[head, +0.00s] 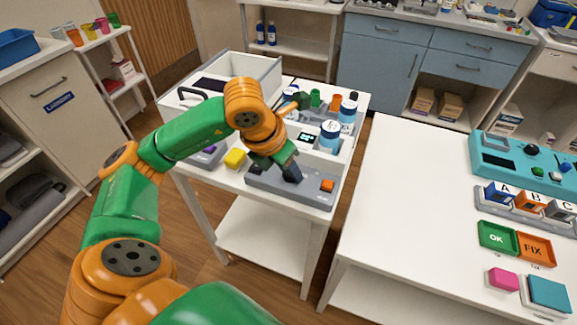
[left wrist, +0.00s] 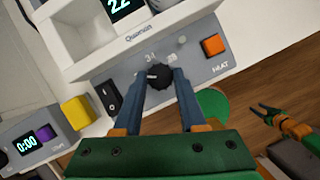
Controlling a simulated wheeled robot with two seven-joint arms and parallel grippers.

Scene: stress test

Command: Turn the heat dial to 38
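The heat dial (left wrist: 160,76) is a round black knob on a grey panel in the left wrist view. A pale pointer mark shows on its left side. My left gripper (left wrist: 160,80) has its two blue fingers on either side of the dial, with no clear gap. In the head view my left gripper (head: 290,172) is down on the grey panel (head: 262,185) and hides the dial. A display (left wrist: 122,5) above the panel reads 22. My right gripper (left wrist: 262,112) shows small at the right of the left wrist view, its fingers apart, away from the panel.
An orange button (left wrist: 213,45) and a black rocker switch (left wrist: 108,97) flank the dial. A yellow block (head: 235,158) stands left of the panel. Bottles and a blue-lidded jar (head: 330,135) stand behind it. The white table (head: 400,200) at right has a bare left part.

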